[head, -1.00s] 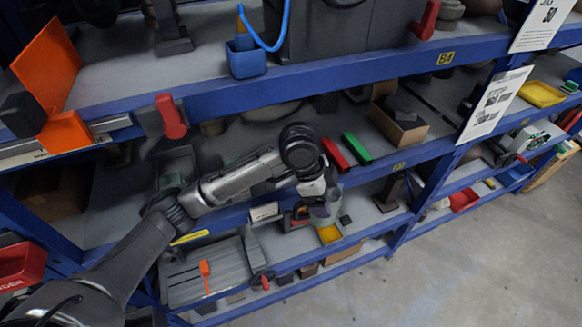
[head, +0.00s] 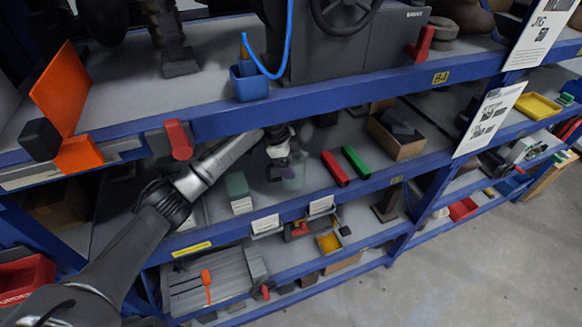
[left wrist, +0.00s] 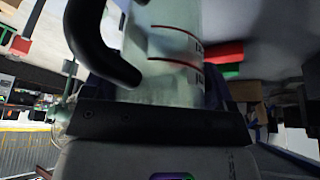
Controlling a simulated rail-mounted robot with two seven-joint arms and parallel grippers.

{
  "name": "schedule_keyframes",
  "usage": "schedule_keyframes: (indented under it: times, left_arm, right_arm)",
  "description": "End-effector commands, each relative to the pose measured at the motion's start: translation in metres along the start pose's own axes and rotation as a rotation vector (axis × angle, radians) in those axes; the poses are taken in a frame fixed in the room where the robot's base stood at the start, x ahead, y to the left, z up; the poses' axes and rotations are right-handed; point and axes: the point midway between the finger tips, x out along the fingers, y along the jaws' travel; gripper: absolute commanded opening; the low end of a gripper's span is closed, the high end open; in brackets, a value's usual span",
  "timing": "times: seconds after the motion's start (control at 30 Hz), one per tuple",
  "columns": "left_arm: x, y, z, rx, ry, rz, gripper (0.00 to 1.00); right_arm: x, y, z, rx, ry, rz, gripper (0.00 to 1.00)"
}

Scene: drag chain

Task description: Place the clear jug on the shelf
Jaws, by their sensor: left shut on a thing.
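The clear jug (head: 294,176) shows small in the head view, at the end of my left arm. My left gripper (head: 281,157) is shut on it. In the left wrist view the jug (left wrist: 175,45) is large, see-through, with red marking lines; a thick black curved piece stands beside it. The jug is in the opening of the middle blue shelf (head: 360,191), between a green-grey box and a red bin. I cannot tell whether its base touches the shelf. My right gripper is not in view.
The green-grey box (head: 239,193) stands left of the jug; the red bin (head: 335,168) and green bin (head: 356,162) lie to its right. A cardboard box (head: 397,140) is further right. The upper shelf's blue edge (head: 340,98) passes above my gripper.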

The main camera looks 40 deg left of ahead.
Motion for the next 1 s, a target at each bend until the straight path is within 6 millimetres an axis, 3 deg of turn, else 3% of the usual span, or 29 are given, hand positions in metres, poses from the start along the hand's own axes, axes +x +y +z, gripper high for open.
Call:
schedule_keyframes:
  times: [0.27,0.57,0.97,1.0]
  left_arm:
    - [0.003,-0.005,0.005,-0.001,-0.001,0.002,0.53]
    - [0.03,-0.005,0.017,0.0,0.001,0.001,0.53]
    - [0.035,-0.005,0.019,0.0,0.0,0.001,0.53]
    - [0.035,-0.005,0.019,0.0,0.0,0.0,0.83]
  right_arm:
    - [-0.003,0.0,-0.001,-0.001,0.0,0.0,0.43]
    - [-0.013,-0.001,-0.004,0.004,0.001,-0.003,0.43]
    - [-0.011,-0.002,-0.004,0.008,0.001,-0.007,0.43]
    - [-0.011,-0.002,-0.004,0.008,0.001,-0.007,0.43]
